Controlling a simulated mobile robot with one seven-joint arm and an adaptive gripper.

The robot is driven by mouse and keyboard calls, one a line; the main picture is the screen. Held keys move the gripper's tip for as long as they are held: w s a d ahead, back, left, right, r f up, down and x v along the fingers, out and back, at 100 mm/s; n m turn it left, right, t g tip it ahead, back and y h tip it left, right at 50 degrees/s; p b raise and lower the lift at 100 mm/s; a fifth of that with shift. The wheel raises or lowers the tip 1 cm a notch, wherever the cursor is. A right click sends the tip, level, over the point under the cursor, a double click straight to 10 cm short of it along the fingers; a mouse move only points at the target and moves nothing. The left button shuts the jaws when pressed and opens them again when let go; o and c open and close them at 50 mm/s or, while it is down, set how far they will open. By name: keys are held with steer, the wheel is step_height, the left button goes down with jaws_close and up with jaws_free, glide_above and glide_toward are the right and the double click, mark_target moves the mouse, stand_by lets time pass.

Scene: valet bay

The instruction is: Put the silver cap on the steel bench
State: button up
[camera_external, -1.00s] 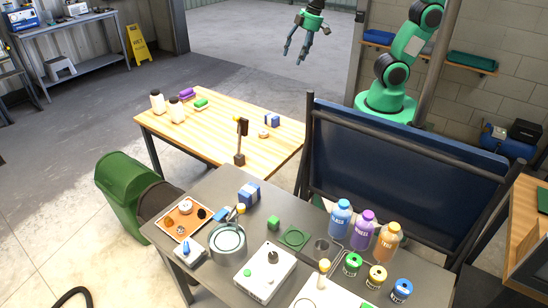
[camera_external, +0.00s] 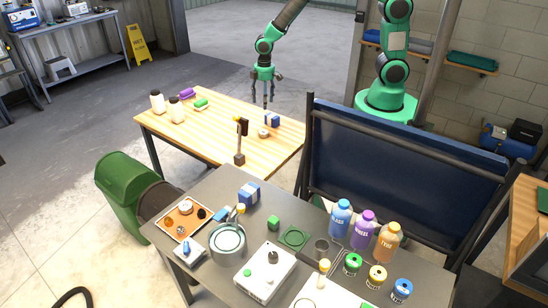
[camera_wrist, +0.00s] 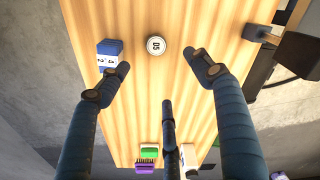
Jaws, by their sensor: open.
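A small round silver cap (camera_external: 263,134) lies flat on the wooden table, near its right side. In the wrist view the cap (camera_wrist: 156,46) shows a pale, marked top, ahead of the fingers. My gripper (camera_external: 267,97) is above the table's far edge with its three fingers spread. In the wrist view my gripper (camera_wrist: 164,82) is open and empty, apart from the cap. The steel bench (camera_external: 222,186) stands in front of the wooden table, holding several items.
A blue-and-white box (camera_external: 272,120) stands near the cap. A dark upright stand (camera_external: 240,150) is at the table's near edge. White bottles (camera_external: 157,101) are far left. The steel bench has an orange tray (camera_external: 168,225), a glass vessel and coloured bottles. A blue panel (camera_external: 400,160) rises behind it.

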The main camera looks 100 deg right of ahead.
steer(key=f, duration=0.1)
steer(key=d+f, duration=0.1)
steer(key=f, duration=0.3)
steer(key=shift+w+d+f, duration=0.1)
steer(key=shift+w+d, duration=0.05)
steer(key=shift+d, duration=0.1)
steer(key=shift+f, duration=0.1)
steer(key=b, duration=0.1)
glide_above(264, 132)
steer(key=f, duration=0.8)
steer(key=shift+w+d+f, duration=0.15)
steer(key=shift+d+f, duration=0.05)
steer(key=shift+a+f+b, duration=0.2)
steer(key=shift+f+b, duration=0.65)
steer(key=shift+f, duration=1.75)
